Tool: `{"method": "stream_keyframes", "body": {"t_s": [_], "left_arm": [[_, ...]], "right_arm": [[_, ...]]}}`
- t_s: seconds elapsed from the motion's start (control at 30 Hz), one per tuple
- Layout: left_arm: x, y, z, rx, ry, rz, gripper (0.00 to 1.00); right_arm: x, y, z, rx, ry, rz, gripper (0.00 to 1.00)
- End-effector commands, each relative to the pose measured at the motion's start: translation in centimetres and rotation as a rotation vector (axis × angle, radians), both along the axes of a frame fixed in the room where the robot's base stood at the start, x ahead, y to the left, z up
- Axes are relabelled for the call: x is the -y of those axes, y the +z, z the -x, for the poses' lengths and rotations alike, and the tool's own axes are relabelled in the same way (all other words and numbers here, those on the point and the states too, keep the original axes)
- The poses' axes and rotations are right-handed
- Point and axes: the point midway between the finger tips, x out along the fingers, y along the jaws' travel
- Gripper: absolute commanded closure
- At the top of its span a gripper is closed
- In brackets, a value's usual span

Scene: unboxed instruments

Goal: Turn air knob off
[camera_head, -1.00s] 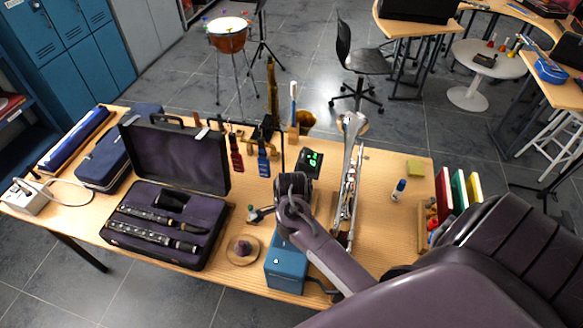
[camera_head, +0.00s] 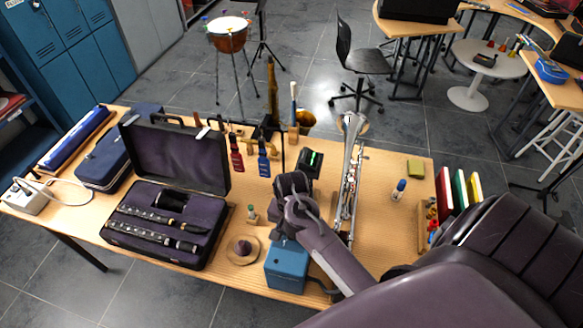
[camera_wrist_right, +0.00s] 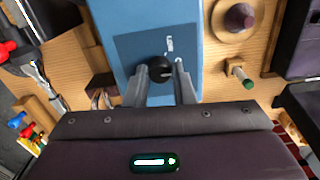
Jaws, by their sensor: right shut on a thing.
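The blue box (camera_head: 287,262) stands at the table's front edge, below my right gripper. In the right wrist view, the box (camera_wrist_right: 195,20) carries a dark blue panel with a small white label and a round black knob (camera_wrist_right: 160,70) with a pale mark. My right gripper (camera_wrist_right: 162,76) is shut on the knob, one finger on each side. In the head view, my right gripper (camera_head: 281,238) points down at the box top, and my wrist hides the knob. The label is too small to read surely. My left gripper is not in view.
An open instrument case (camera_head: 205,225) with dark pieces lies left of the box. A silver instrument (camera_head: 350,180) stands behind my right arm. Table on the right is partly clear.

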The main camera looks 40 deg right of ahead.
Motion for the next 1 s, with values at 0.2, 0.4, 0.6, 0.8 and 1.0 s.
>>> {"method": "stream_keyframes", "body": {"t_s": [0.2, 0.4, 0.6, 0.8, 1.0], "left_arm": [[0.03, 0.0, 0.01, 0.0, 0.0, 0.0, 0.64], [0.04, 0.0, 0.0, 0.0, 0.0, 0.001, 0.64], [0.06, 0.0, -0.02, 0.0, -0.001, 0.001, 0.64], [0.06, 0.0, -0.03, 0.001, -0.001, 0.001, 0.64], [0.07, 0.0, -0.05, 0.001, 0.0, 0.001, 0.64]], "right_arm": [[-0.06, -0.02, 0.02, -0.001, 0.057, -0.001, 1.0], [-0.07, -0.03, 0.03, -0.001, 0.072, -0.001, 1.0], [-0.06, -0.03, 0.03, -0.001, 0.071, -0.001, 1.0], [-0.06, -0.03, 0.03, -0.001, 0.071, -0.001, 0.64], [-0.03, -0.02, 0.02, -0.001, 0.07, -0.001, 0.55]]}}
